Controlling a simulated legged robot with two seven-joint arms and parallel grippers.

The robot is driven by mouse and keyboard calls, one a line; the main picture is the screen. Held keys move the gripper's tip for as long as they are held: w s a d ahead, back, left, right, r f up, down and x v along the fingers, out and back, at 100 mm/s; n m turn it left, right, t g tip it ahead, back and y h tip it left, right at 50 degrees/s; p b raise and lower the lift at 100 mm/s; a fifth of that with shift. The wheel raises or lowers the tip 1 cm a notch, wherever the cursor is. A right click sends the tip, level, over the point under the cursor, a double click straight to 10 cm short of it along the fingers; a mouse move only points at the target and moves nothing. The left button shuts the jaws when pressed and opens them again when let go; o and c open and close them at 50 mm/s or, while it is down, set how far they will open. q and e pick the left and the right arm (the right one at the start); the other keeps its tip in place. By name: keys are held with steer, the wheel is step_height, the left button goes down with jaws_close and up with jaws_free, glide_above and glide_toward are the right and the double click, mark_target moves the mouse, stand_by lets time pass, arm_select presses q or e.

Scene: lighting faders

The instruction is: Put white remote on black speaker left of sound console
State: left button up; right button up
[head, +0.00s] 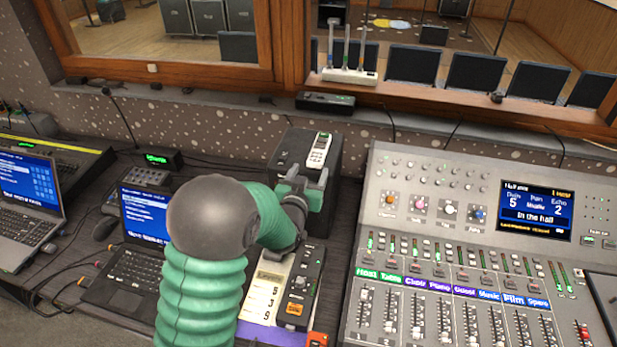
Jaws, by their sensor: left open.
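The white remote (319,150) lies on the top of the black speaker (293,150), towards its right side. The speaker stands left of the sound console (385,200). My left gripper (303,180) is open at the near side of the speaker. Its fingertips are just short of the remote's near end, with nothing seen between them. The gripper and my arm hide part of the speaker's front. My right gripper is not in view.
A black device (300,285) and a paper sheet (265,290) lie in front of the speaker. Laptops (130,265) stand to the left. A ledge with a black box (325,102) and a white holder (349,76) runs behind, below the window.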

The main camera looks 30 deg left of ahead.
arm_select(q)
steer(key=s+d+f+m+g+h, duration=0.1)
steer(key=s+d+f+g, duration=0.3)
steer(key=s, duration=0.5)
steer(key=s+d+f+m+g+h, duration=0.1)
steer(key=s+d+f+g, duration=0.3)
steer(key=s, duration=0.6)
steer(key=s+d+f+m+g+h, duration=0.1)
steer(key=s+d+f+g, duration=0.3)
steer(key=s, duration=0.6)
steer(key=shift+s+d+f+g+h, duration=0.2)
steer(key=shift+d+f+g+h, duration=0.25)
steer(key=shift+d+g, duration=0.2)
